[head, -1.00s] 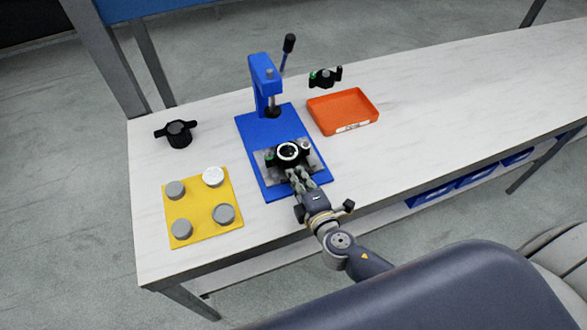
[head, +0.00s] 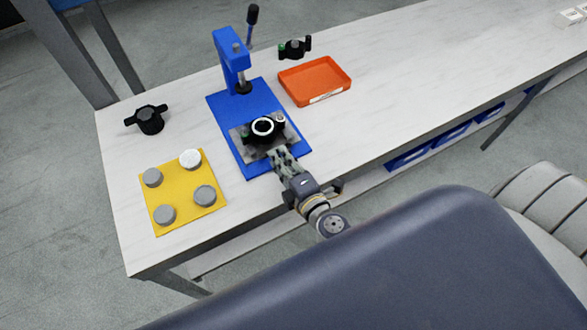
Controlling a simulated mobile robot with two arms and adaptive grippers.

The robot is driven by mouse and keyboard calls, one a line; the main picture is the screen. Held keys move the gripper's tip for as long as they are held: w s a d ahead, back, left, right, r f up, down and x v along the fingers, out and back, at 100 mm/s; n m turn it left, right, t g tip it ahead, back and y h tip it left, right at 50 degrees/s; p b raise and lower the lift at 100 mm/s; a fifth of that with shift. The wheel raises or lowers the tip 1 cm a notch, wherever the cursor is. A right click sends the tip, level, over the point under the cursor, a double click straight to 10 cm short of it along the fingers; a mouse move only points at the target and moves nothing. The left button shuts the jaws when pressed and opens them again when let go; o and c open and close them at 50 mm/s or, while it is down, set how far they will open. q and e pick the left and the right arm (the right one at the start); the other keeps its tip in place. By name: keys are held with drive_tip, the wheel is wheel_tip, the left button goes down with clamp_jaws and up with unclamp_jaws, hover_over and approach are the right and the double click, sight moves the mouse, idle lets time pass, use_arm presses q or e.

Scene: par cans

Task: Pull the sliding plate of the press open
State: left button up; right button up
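The blue press (head: 226,108) stands on the table. Its sliding plate (head: 238,136) is a grey metal plate at the front of the blue base. A black fixture with a white-rimmed round opening (head: 263,127) sits on the plate. My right gripper (head: 280,153) is at the plate's front edge, just in front of the fixture, with its fingers pointing toward the press. The fingers are close together and small in view; I cannot tell if they grip the plate or a handle. My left gripper is not in view.
A yellow board (head: 178,187) with several grey and white round pieces lies at the left. A black part with side arms (head: 149,119) is behind it. An orange tray (head: 338,78) and another black part (head: 295,47) are right of the press.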

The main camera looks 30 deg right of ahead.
drive_tip(key=v, duration=0.8)
idle(0.4)
